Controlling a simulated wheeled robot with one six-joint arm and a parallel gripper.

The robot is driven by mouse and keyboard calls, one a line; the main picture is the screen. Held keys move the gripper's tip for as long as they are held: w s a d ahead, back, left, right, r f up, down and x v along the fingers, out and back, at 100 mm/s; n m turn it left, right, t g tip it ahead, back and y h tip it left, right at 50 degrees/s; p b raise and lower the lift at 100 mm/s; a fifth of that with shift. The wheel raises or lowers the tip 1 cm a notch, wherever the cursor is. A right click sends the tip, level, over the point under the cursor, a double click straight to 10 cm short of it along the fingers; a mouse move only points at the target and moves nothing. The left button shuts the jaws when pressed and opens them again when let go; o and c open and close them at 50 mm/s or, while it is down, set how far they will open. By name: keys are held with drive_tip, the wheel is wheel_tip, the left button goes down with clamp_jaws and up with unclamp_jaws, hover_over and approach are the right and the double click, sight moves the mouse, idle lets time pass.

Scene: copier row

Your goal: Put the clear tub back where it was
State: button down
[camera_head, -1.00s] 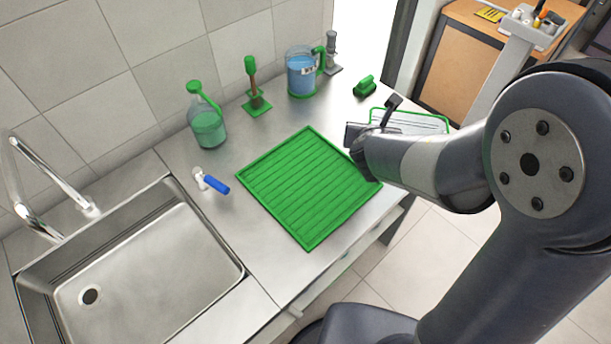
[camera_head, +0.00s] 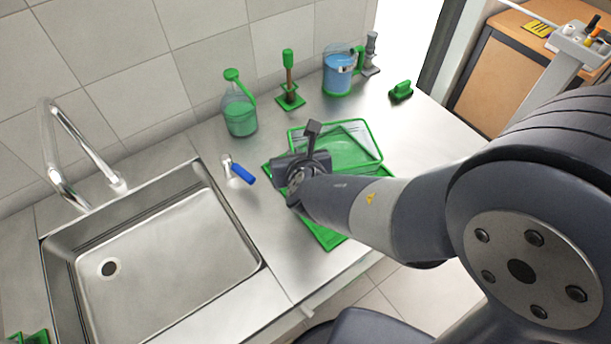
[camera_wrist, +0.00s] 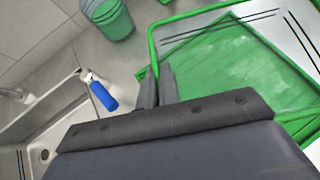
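The clear tub (camera_head: 352,148) has see-through walls and a green rim. It is over the green ribbed drying mat (camera_head: 325,236), and the mat's green shows through it. My gripper (camera_head: 298,172) is at the tub's left side. In the wrist view the fingers (camera_wrist: 158,86) are closed on the green rim of the tub (camera_wrist: 228,62). My gripper and arm hide much of the mat. I cannot tell whether the tub's base touches the mat.
A steel sink (camera_head: 165,262) with a tap is at left. A blue-handled tool (camera_head: 241,173) lies between sink and mat. The right counter is clear.

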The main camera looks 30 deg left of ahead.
drive_tip(key=shift+f+b, duration=0.75)
drive_tip(key=shift+f, duration=2.05)
drive_tip(key=shift+f+b, duration=0.25)
drive_tip(key=shift+b, duration=0.05)
drive_tip(key=c, duration=1.6)
unclamp_jaws()
drive_tip(key=shift+c, duration=0.2)
drive_tip(key=shift+r, duration=0.1)
drive_tip(key=shift+r+p, duration=0.1)
drive_tip(key=shift+p, duration=0.2)
drive_tip(key=p+v, duration=0.2)
drive_tip(key=v, duration=1)
